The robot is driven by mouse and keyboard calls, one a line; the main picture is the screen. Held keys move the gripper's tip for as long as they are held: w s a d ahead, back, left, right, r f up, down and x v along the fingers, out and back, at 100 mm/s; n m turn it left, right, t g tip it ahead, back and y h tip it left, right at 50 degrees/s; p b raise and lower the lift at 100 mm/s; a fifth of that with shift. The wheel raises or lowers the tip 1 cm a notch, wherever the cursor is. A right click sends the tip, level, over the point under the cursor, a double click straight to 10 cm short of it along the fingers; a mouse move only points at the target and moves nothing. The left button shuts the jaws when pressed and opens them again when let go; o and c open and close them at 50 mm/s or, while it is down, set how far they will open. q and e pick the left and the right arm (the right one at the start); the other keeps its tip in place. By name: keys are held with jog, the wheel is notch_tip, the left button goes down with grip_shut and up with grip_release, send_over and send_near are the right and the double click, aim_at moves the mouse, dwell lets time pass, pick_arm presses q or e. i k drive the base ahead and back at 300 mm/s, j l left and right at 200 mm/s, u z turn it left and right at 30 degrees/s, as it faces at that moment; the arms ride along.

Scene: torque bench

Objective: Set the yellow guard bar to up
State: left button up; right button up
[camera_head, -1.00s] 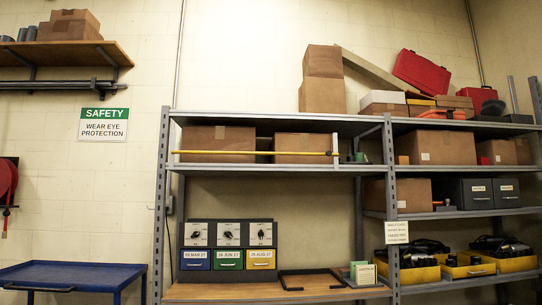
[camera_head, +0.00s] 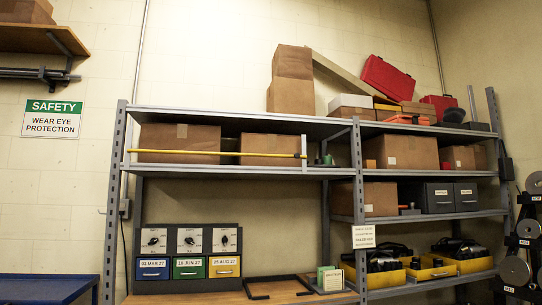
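The yellow guard bar (camera_head: 215,153) lies level across the front of the upper shelf bay, in front of two cardboard boxes. Its left end is near the left shelf post, and its right end has a dark tip at a thin pale upright (camera_head: 304,153). Neither of my grippers shows in the head view.
Below the bar, a dark unit with dials and blue, green and yellow drawers (camera_head: 188,256) stands on the wooden bench. A blue table (camera_head: 40,289) is at lower left. Dark round equipment (camera_head: 522,240) stands at the right edge.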

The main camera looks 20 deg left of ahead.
aim_at(296, 155)
jog(key=i+j+u, duration=0.1)
jog(key=i+j, duration=0.5)
jog(key=i+j+u, duration=0.1)
jog(key=i+j, duration=0.45)
jog(key=i, duration=0.2)
jog(key=i+l+u, duration=0.1)
jog(key=i+l, duration=0.35)
jog(key=i, duration=0.25)
jog(key=i+l+u, duration=0.1)
jog(key=i+l, duration=0.45)
jog(key=i, duration=0.15)
